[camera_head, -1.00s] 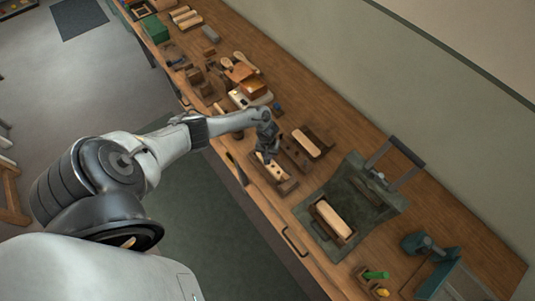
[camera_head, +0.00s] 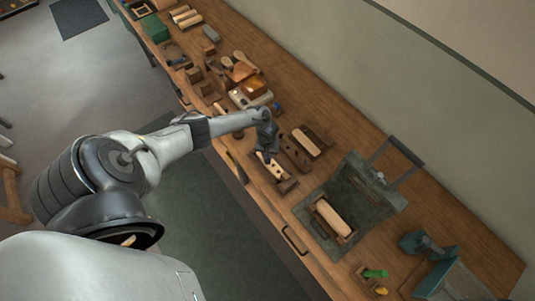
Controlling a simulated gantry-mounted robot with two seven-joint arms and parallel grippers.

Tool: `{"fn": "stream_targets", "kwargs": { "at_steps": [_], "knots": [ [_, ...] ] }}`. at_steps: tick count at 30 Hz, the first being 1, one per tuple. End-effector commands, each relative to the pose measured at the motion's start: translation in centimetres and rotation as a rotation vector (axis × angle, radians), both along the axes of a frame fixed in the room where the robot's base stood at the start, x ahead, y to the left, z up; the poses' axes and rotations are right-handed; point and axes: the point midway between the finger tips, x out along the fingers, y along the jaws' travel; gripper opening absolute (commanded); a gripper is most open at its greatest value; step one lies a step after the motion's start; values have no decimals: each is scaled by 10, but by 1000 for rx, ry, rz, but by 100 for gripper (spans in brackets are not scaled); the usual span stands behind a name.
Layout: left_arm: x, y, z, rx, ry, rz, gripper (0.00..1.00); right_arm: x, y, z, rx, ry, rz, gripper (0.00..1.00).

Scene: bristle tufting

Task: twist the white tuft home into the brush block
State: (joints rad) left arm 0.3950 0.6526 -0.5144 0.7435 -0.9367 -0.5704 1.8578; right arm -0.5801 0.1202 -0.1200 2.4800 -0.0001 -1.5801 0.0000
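My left gripper (camera_head: 266,155) points down over a small wooden block with dark holes (camera_head: 278,173) near the front edge of the bench. I take this for the brush block, held in a dark wooden fixture. The fingers are small and dark, and I cannot tell whether they are open or shut. A pale speck shows at the fingertips, too small to identify as the white tuft. My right gripper is not in view.
A dark rail with holes (camera_head: 295,152) and a pale block in a holder (camera_head: 306,143) stand close by. Brushes and wooden blocks crowd the far left end. Bare bench lies along the wall.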

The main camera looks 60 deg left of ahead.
Motion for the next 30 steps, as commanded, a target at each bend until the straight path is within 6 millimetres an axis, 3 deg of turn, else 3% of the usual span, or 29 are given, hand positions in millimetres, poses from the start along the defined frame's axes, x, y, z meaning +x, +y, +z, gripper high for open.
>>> {"fn": "stream_targets", "kwargs": {
  "at_steps": [30],
  "knots": [
    [0,0,-5,1,-1,1,0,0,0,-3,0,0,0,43]
  ]
}}
